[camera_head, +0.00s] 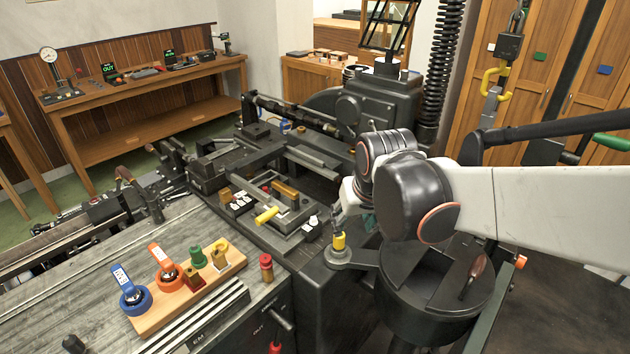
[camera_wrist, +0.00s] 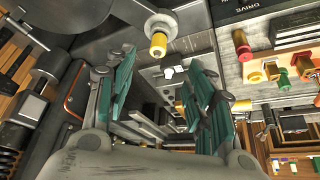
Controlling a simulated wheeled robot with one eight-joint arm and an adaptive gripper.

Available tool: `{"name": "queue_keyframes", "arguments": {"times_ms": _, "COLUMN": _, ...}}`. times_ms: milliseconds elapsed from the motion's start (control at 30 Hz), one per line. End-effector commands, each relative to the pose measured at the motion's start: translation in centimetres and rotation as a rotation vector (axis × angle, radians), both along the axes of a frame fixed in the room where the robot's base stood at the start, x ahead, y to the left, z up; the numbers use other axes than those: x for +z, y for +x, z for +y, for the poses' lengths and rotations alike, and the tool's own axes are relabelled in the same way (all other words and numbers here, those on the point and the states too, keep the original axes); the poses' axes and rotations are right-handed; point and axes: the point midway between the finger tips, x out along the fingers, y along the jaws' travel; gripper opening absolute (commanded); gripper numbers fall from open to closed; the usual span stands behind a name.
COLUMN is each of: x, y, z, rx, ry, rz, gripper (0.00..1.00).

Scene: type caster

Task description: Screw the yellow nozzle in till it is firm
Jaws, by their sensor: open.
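The yellow nozzle (camera_head: 339,241) stands in a round grey seat (camera_head: 338,257) at the end of a dark arm beside the pot. In the wrist view the nozzle (camera_wrist: 158,45) shows at the top with its pale seat (camera_wrist: 161,24) behind it. My gripper (camera_head: 348,217) is just above the nozzle in the head view, partly hidden by my own wrist. In the wrist view my gripper (camera_wrist: 165,75) has its two green fingers spread wide and nothing between them. The nozzle lies beyond the fingertips, apart from them. How deep its thread sits is hidden.
A round dark pot (camera_head: 428,300) stands right of the nozzle. A red knobbed piece (camera_head: 266,267) and a wooden board (camera_head: 150,322) with coloured pieces are on the bench to the left. The casting machine (camera_head: 290,215), with a yellow handle (camera_head: 267,215), is behind left.

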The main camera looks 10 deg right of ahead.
Motion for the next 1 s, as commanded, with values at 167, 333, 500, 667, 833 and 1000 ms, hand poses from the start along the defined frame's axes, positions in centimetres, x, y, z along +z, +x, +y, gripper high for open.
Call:
{"name": "queue_keyframes", "arguments": {"times_ms": 167, "x": -0.8, "y": 3.0, "z": 0.0, "rx": -0.008, "ry": 0.0, "rz": 0.034, "gripper": 0.49}}
{"name": "queue_keyframes", "arguments": {"times_ms": 333, "x": -1.5, "y": 3.9, "z": 0.0, "rx": -0.012, "ry": -0.001, "rz": 0.047, "gripper": 0.49}}
{"name": "queue_keyframes", "arguments": {"times_ms": 500, "x": -2.8, "y": 4.4, "z": 0.0, "rx": -0.012, "ry": 0.0, "rz": 0.048, "gripper": 0.49}}
{"name": "queue_keyframes", "arguments": {"times_ms": 667, "x": -5.3, "y": 5.4, "z": 0.0, "rx": -0.011, "ry": -0.001, "rz": 0.048, "gripper": 0.49}}
{"name": "queue_keyframes", "arguments": {"times_ms": 833, "x": -8.1, "y": 6.5, "z": -0.1, "rx": -0.011, "ry": -0.001, "rz": 0.048, "gripper": 0.49}}
{"name": "queue_keyframes", "arguments": {"times_ms": 1000, "x": -10.9, "y": 7.7, "z": -0.1, "rx": -0.011, "ry": -0.001, "rz": 0.047, "gripper": 0.49}}
